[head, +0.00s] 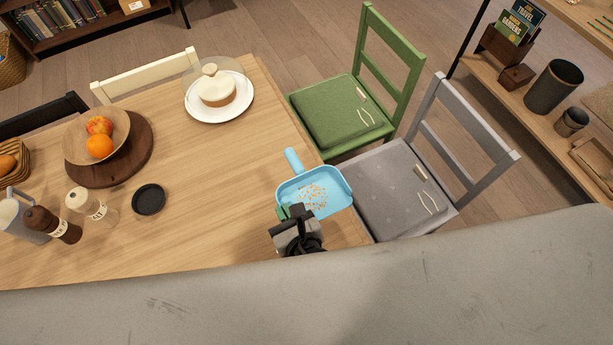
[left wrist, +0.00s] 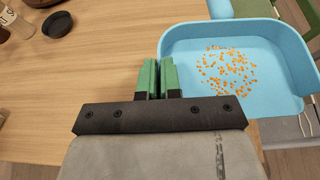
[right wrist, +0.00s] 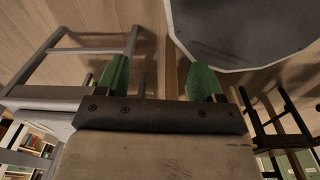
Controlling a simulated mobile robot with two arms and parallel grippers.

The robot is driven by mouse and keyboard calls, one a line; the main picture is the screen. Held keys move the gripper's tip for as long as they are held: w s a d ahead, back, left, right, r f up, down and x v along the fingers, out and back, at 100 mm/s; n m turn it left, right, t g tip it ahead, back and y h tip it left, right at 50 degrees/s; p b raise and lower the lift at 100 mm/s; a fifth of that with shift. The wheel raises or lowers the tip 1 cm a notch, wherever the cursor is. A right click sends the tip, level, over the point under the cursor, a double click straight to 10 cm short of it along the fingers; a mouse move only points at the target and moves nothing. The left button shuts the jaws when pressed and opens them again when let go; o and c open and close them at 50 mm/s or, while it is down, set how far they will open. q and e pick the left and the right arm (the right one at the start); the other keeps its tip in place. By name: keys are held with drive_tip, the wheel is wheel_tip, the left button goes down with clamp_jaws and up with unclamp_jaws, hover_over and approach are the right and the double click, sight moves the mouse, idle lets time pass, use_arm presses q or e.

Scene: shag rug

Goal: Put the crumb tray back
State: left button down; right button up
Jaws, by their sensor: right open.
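The crumb tray (head: 334,187) is a light blue pan with a short handle, holding orange crumbs (head: 312,196). It is over the table's right edge, beside the grey chair; I cannot tell whether it touches the tabletop. My left gripper (head: 291,211) is at its near left corner. In the left wrist view the green fingers (left wrist: 158,78) are close together on the tray's side wall (left wrist: 178,50), gripping it. My right gripper (right wrist: 160,80) shows only in the right wrist view, open and empty, with floor and chairs beyond.
The wooden table (head: 220,170) holds a cake under a glass dome (head: 216,90), a fruit bowl (head: 90,135), a black lid (head: 149,199) and mills (head: 55,222). A green chair (head: 340,110) and grey chair (head: 395,180) stand close at the right side.

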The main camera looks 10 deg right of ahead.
use_arm(q)
drive_tip(key=shift+d, duration=0.3)
drive_tip(key=shift+w+f, duration=0.1)
drive_tip(key=shift+f, duration=0.05)
drive_tip(key=w+a+f+b, duration=0.3)
drive_tip(key=b, duration=0.6)
hover_over(260, 205)
wheel_tip(260, 205, down, 4)
drive_tip(key=shift+s+d+r, duration=0.15)
drive_tip(key=shift+w+a, duration=0.2)
drive_tip(key=shift+w, duration=0.1)
wheel_tip(260, 205, down, 4)
drive_tip(key=b, duration=0.5)
